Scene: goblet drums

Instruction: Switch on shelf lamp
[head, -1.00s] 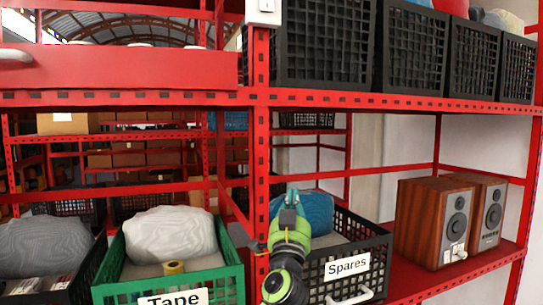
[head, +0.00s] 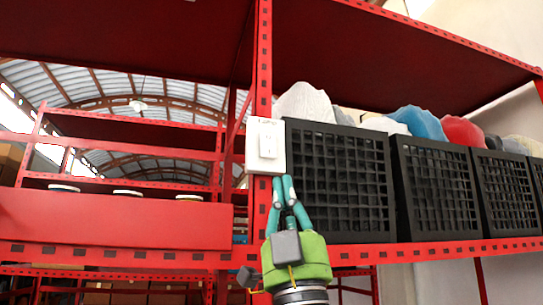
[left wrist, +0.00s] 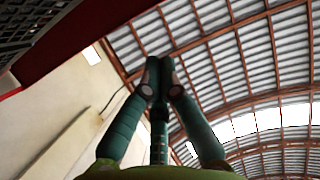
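A white switch box (head: 266,146) with a raised rocker on its face is fixed to the red upright post of the shelf. My left gripper (head: 284,181) points upward just below the switch box in the head view. Its teal fingers are drawn together with nothing between them, and the tips show near the box's lower edge. I cannot tell whether they touch it. The left wrist view shows the same closed fingers (left wrist: 161,84) against the roof; the switch is not visible there. My right gripper is not in view.
A black mesh crate (head: 340,185) stands close to the right of the switch box, with more crates along the shelf. A red panel (head: 115,220) lies to the left. A red shelf board (head: 400,45) is overhead.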

